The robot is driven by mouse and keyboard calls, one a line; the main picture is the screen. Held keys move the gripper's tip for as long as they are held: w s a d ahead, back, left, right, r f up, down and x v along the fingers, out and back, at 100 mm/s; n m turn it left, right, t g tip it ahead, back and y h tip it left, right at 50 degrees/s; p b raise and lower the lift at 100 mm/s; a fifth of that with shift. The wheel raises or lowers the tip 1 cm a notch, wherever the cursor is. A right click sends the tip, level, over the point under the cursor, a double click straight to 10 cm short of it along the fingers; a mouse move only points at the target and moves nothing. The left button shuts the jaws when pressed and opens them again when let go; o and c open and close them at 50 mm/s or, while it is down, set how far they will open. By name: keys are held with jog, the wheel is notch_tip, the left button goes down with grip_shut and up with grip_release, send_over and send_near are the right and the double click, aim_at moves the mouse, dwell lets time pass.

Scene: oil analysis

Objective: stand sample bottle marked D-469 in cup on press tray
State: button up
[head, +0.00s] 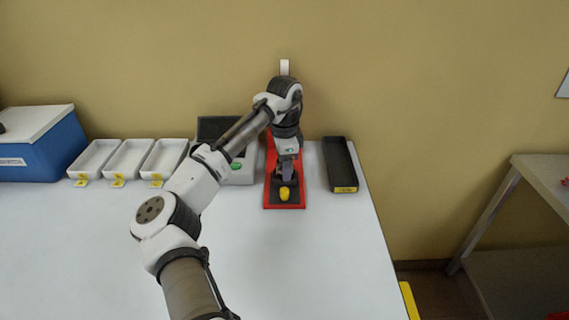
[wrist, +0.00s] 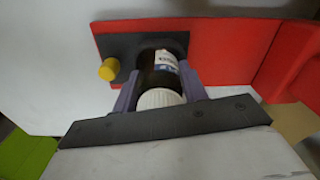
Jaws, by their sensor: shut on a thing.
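The sample bottle (wrist: 151,78) is dark with a white ribbed cap and a white label; the mark on the label is too small to read. My gripper (head: 285,172) is shut on it, with a purple finger on each side in the wrist view. The bottle is over the dark press tray (wrist: 118,46) on the red press (wrist: 228,52), its cap towards the wrist camera. The cup is hidden behind the bottle, so I cannot tell whether the base is in it. A yellow knob (wrist: 108,69) is on the tray beside the bottle, also visible in the head view (head: 284,193).
Left of the press is a grey device with a green button (head: 236,166). Several white trays (head: 128,160) with yellow tags and a blue box (head: 48,152) stand further left. A black tray (head: 341,168) is to the right. The table front is clear.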

jog(key=shift+f, duration=0.3)
jog(key=o, duration=1)
jog(key=shift+s+f, duration=0.1)
jog(key=shift+f, duration=0.05)
notch_tip(320, 180, up, 14)
jog(key=shift+f+b, duration=0.25)
jog(key=shift+b, duration=0.3)
